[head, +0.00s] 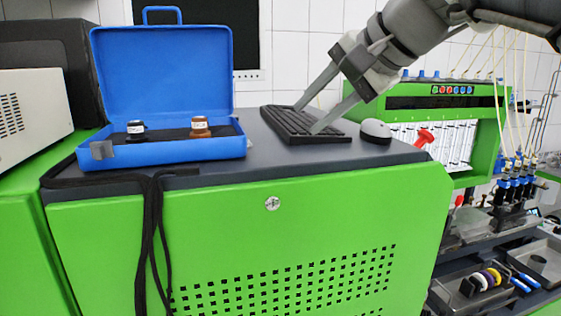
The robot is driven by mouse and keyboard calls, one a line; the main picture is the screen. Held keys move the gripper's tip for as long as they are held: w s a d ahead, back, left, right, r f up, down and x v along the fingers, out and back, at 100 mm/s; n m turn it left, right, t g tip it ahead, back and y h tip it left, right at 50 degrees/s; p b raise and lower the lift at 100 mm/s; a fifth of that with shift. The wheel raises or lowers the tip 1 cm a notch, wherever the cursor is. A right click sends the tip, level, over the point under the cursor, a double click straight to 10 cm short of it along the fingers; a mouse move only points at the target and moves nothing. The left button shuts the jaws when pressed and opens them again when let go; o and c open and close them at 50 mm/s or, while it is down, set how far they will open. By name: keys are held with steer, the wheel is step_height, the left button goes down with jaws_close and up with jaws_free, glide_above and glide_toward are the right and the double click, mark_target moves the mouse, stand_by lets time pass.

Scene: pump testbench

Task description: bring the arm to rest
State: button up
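My gripper (306,118) is in the upper middle of the head view, with my grey arm reaching in from the top right. Its two long fingers are spread wide apart, and nothing is between them. The fingertips appear over or just in front of the black keyboard (290,122) on the dark top of the green cabinet. Whether the fingertips touch the keyboard cannot be told from this view.
An open blue case (165,65) holding a dark-capped bottle (135,130) and a brown bottle (200,127) stands left of my gripper. A mouse (376,131) lies right of the keyboard. A green test bench (440,101) with hoses stands at right. A black strap (150,230) hangs in front.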

steer(key=s+d+f+n+h+b, duration=0.1)
steer(key=s+f, duration=0.4)
steer(key=f, duration=0.5)
steer(key=s+d+f+n+g+h+b, duration=0.1)
steer(key=s+d+f+n+h, duration=0.2)
steer(key=f, duration=0.7)
steer(key=s+d+f+n+g+h, duration=0.1)
steer(key=s+d+f+n+h, duration=0.1)
steer(key=s+d+f, duration=0.3)
steer(key=s+f+n, duration=0.1)
steer(key=s+f, duration=0.3)
steer(key=f, duration=0.2)
steer(key=shift+s+h+b, duration=0.2)
steer(key=shift+h+b, duration=0.1)
steer(key=shift+b, duration=0.1)
steer(key=shift+a, duration=0.1)
